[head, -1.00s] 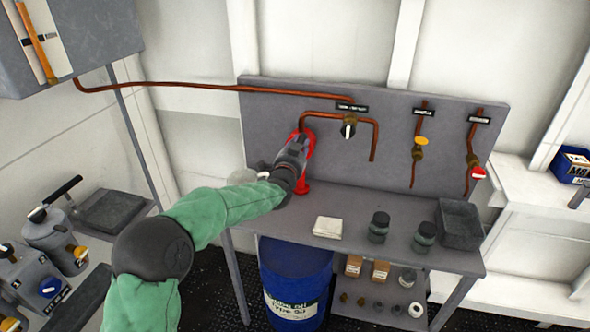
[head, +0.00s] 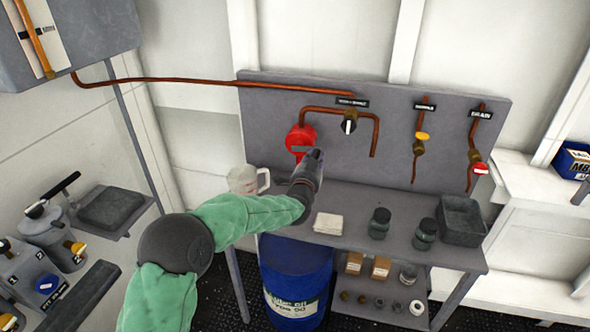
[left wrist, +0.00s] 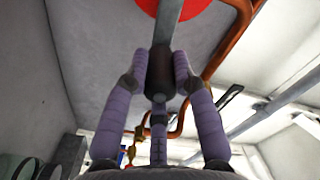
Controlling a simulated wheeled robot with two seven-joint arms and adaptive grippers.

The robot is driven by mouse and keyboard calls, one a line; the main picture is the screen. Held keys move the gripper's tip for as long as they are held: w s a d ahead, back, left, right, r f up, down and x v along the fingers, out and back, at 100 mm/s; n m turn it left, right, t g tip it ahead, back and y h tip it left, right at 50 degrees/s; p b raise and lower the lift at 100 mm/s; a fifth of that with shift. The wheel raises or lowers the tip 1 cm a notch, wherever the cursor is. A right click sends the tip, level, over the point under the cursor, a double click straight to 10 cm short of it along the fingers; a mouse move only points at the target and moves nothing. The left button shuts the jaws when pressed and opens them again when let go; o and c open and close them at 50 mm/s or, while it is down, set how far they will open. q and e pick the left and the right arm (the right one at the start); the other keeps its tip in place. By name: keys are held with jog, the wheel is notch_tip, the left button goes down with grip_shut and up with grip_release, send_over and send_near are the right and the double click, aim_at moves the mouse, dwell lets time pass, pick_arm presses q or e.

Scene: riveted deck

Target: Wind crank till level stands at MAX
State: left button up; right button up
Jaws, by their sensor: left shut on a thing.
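The crank's red body (head: 299,137) is mounted on the grey back panel, left of the copper pipes. My left gripper (head: 315,160) is in front of it, a little below and to the right. In the left wrist view, its fingers are closed around the dark crank handle (left wrist: 160,76). The grey crank arm (left wrist: 169,25) runs up from the handle to the red body (left wrist: 180,6). The level gauge (head: 38,40) is a pale strip with an orange tube on the grey tank at upper left; its top is cut off and I cannot read the level. My right gripper is not in view.
A white cloth (head: 328,223), two dark jars and a grey bin (head: 462,222) stand to the right. A blue drum (head: 293,285) is below. Valves on pipes line the panel's right side.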

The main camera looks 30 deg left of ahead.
pick_arm(q)
jog(key=s+a+f+b, duration=0.2)
jog(key=a+f+b, duration=0.3)
jog(key=a+f, duration=0.2)
jog(key=shift+a+f, duration=0.2)
jog(key=shift+a, duration=0.55)
dwell(0.5)
jog(key=shift+d+f, duration=0.1)
jog(key=shift+f, duration=0.05)
dwell(1.2)
